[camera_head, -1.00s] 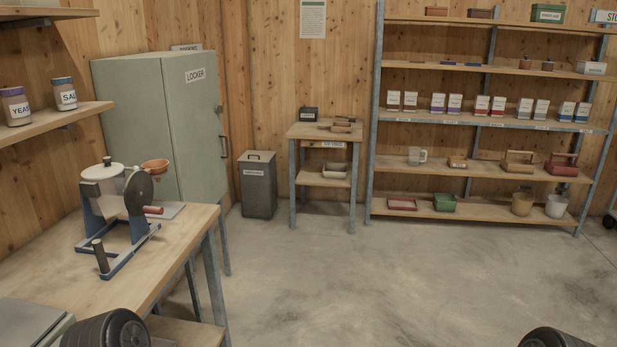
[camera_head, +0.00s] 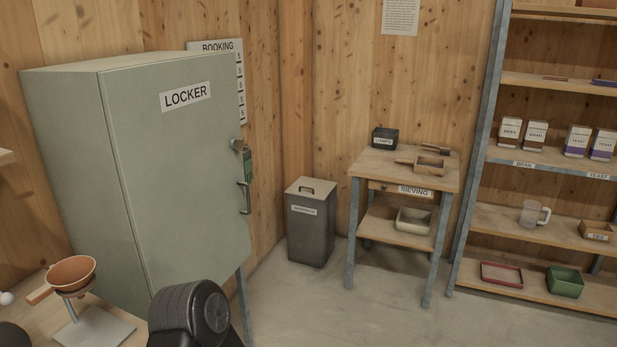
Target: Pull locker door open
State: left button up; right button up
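The grey-green locker (camera_head: 75,160) stands at the left on legs, with a "LOCKER" label (camera_head: 186,95) on its door (camera_head: 185,180). The door looks shut. A dark vertical handle (camera_head: 244,192) sits near the door's right edge. Above it is a round metal lock part (camera_head: 237,145) with a green tag (camera_head: 247,165) hanging below. A black rounded part of my own arm shows at the bottom, in front of the locker's lower right. Neither gripper's fingers are in view.
A wooden bench with an orange-brown bowl (camera_head: 71,271) on a stand is at the lower left. A dark bin (camera_head: 311,230), a sieving table (camera_head: 450,172) and a storage shelf (camera_head: 540,162) stand to the right. The concrete floor (camera_head: 350,310) between is clear.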

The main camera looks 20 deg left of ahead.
aim_at(172, 125)
jog(key=i+u, duration=0.15)
jog(key=i, duration=0.3)
jog(key=i+l+u, duration=0.1)
jog(key=i, duration=0.35)
jog(key=i+l+u, duration=0.15)
jog(key=i, duration=0.3)
